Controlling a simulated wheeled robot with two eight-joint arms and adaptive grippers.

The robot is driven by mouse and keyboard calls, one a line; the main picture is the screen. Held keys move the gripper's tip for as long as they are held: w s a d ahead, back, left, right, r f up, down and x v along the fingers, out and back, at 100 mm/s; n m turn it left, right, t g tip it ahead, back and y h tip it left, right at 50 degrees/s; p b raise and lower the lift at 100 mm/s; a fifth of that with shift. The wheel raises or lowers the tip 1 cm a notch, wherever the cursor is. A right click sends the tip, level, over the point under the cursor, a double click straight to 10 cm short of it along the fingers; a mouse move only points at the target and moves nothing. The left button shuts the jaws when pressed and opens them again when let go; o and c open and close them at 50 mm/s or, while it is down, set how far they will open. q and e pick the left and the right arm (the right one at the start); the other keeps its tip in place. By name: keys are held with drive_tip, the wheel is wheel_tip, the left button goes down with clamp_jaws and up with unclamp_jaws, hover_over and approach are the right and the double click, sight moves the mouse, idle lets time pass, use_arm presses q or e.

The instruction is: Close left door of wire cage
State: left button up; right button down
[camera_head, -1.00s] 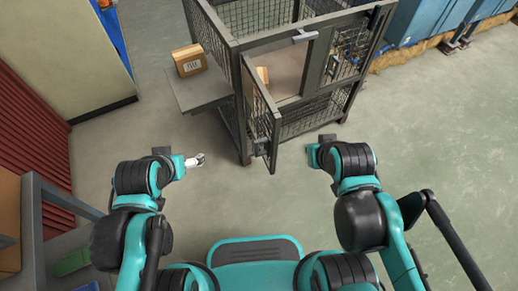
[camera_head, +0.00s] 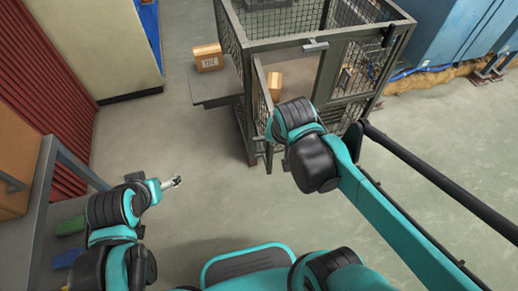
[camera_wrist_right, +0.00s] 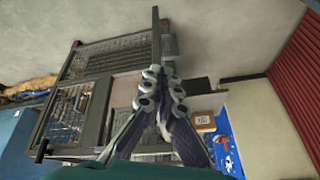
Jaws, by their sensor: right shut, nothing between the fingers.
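The wire cage (camera_head: 310,43) stands ahead, with a dark grey frame and mesh walls. Its left door (camera_head: 259,105) is a narrow mesh panel that stands open, swung out toward me. My right arm covers part of this door. My right gripper is hidden behind its arm in the head view. In the right wrist view my right gripper (camera_wrist_right: 164,88) is shut and empty, with a dark upright bar beyond its fingertips. I cannot tell if they touch. My left gripper (camera_head: 174,182) is away from the cage at the left, over bare floor.
A cardboard box (camera_head: 208,57) sits on a shelf (camera_head: 215,88) on the cage's left side. Another box (camera_head: 275,85) is inside the cage. Blue cabinets (camera_head: 455,40) stand at the right. The floor left of the cage is clear.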

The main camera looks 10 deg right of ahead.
drive_tip(key=w+a+f+m+g+h+p, duration=0.2)
drive_tip(key=w+a+f+m+g, duration=0.15)
drive_tip(key=w+m, duration=0.45)
drive_tip(key=m+g+h+b, duration=0.2)
drive_tip(key=m+b, duration=0.2)
drive_tip(key=m, duration=0.2)
approach(268, 155)
drive_tip(key=shift+x, duration=2.25)
drive_tip(key=shift+w+a+f, duration=0.1)
drive_tip(key=shift+w+a, duration=0.05)
